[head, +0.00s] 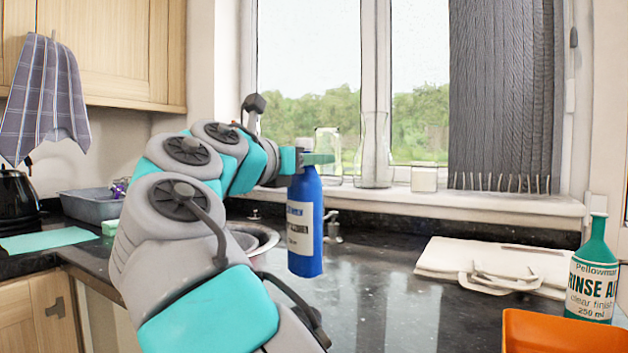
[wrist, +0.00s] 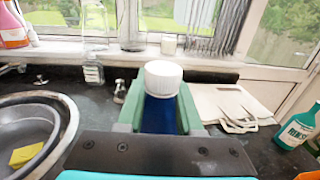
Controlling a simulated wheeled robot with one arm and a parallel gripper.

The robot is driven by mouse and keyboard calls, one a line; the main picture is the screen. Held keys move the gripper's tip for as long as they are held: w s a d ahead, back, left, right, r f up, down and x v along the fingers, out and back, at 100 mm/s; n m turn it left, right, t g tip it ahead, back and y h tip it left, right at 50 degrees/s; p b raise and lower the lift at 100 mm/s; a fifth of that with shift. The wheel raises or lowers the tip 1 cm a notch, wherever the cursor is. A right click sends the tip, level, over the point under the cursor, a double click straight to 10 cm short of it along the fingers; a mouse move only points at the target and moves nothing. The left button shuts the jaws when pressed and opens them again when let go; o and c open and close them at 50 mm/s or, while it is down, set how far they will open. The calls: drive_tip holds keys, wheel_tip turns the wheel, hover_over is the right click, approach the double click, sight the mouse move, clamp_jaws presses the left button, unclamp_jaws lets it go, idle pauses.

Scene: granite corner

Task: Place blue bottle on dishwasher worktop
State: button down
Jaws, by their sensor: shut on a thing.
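The blue bottle (head: 304,225) has a white label and hangs upright in my gripper (head: 318,159), in front of the window in the head view. In the wrist view its white cap (wrist: 163,78) stands up between the two green fingers of my gripper (wrist: 160,110), which are shut on its neck. The bottle appears to be held above the dark worktop (head: 385,300); its exact height is hard to tell. Which stretch of worktop belongs to the dishwasher cannot be told.
A round metal sink (wrist: 30,130) with a yellow sponge (wrist: 28,152) lies left. A cream folded item (head: 490,262), a green rinse-aid bottle (head: 594,275) and an orange container (head: 560,335) are right. Glass jars stand on the windowsill (head: 480,203). The worktop between is clear.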

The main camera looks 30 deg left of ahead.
sight(304, 207)
wheel_tip(304, 207, down, 3)
drive_tip(key=shift+f+b, duration=0.2)
drive_tip(key=shift+b, duration=0.75)
drive_tip(key=c, duration=0.6)
unclamp_jaws()
drive_tip(key=shift+f, duration=0.15)
drive_tip(key=shift+o, duration=0.2)
drive_tip(key=s+a, duration=0.2)
drive_tip(key=s, duration=1)
drive_tip(key=shift+p, duration=0.45)
